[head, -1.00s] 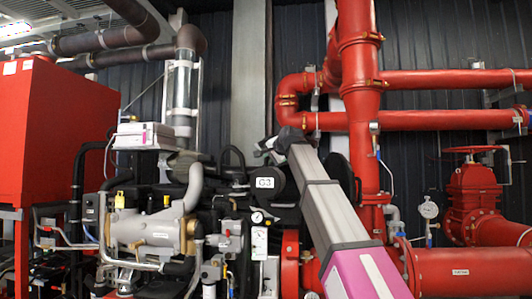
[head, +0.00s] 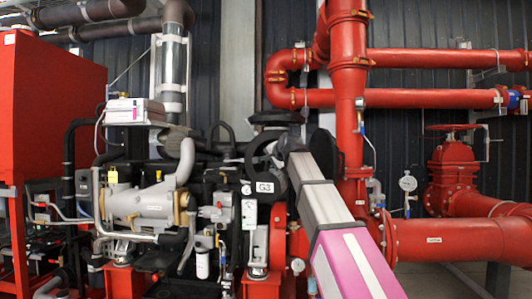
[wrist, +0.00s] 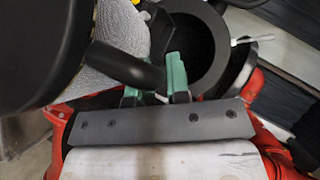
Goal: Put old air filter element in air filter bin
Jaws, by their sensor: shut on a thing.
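The old air filter element (wrist: 112,32) has a grey mesh body and a large black round end cap, at the upper left of the wrist view. My gripper (wrist: 157,88), with green fingers, is shut on a black stub that runs from the cap. In the head view, a black disc-shaped cap (head: 277,117), probably the element's, shows above the engine at the end of my arm. The fingers are hidden there. I cannot make out an air filter bin in either view.
A black open cylinder (wrist: 205,45) lies just beyond my fingers; I cannot tell its role. The engine (head: 145,200) stands at left, beside a red tank (head: 45,110). Red pipes (head: 350,90) and a red valve (head: 455,170) stand close on the right.

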